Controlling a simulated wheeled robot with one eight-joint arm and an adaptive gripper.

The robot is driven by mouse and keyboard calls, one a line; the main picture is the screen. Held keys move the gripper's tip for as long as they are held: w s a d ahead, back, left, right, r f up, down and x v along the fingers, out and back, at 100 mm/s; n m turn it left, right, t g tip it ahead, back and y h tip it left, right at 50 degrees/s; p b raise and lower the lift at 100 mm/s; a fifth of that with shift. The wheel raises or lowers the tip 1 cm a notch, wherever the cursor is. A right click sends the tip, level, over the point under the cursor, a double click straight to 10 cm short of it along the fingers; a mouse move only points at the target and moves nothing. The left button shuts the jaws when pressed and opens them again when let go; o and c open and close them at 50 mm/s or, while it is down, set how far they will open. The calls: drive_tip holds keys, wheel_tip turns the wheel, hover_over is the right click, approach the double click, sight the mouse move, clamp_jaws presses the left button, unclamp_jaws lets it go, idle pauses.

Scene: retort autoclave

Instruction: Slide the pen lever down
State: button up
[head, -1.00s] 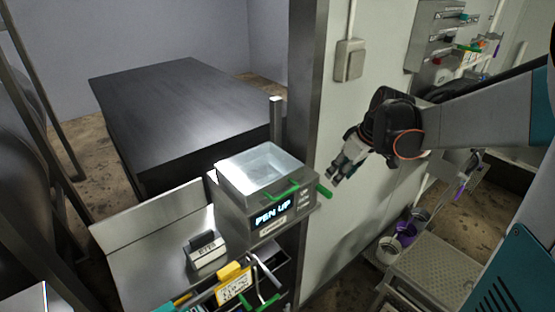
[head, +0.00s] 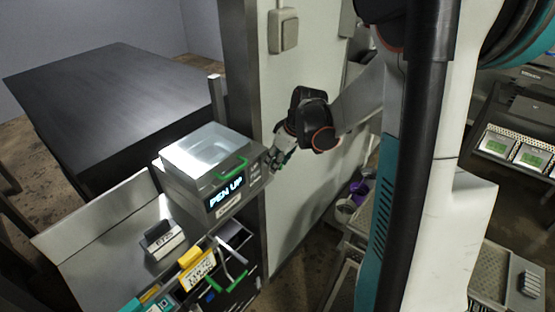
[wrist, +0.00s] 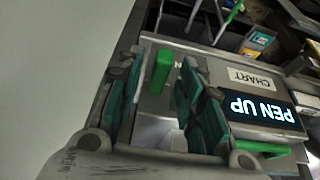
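The chart recorder box (head: 212,180) has a clear lid and a lit display (head: 225,192) reading PEN UP; the display is upside down in the wrist view (wrist: 262,108). The green pen lever (wrist: 159,72) sticks out of the box's side. In the wrist view it stands between the two fingers of my gripper (wrist: 160,76), with a gap seen on the finger sides. My gripper (head: 279,156) is open at the box's right side in the head view, and it hides the lever there. Whether a finger touches the lever is not clear.
Below are a yellow-tagged rack (head: 196,268) and a small labelled block (head: 164,240). A dark table (head: 105,110) stands behind left. A pale wall (head: 300,110) runs close beside my gripper.

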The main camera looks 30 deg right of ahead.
sight(280, 170)
clamp_jaws()
drive_tip(key=shift+f, duration=0.1)
wheel_tip(280, 170, down, 6)
drive_tip(key=b, duration=0.5)
drive_tip(key=shift+s+b, duration=0.1)
drive_tip(key=shift+b, duration=0.2)
drive_tip(key=shift+o, duration=0.6)
unclamp_jaws()
drive_tip(key=shift+r, duration=0.3)
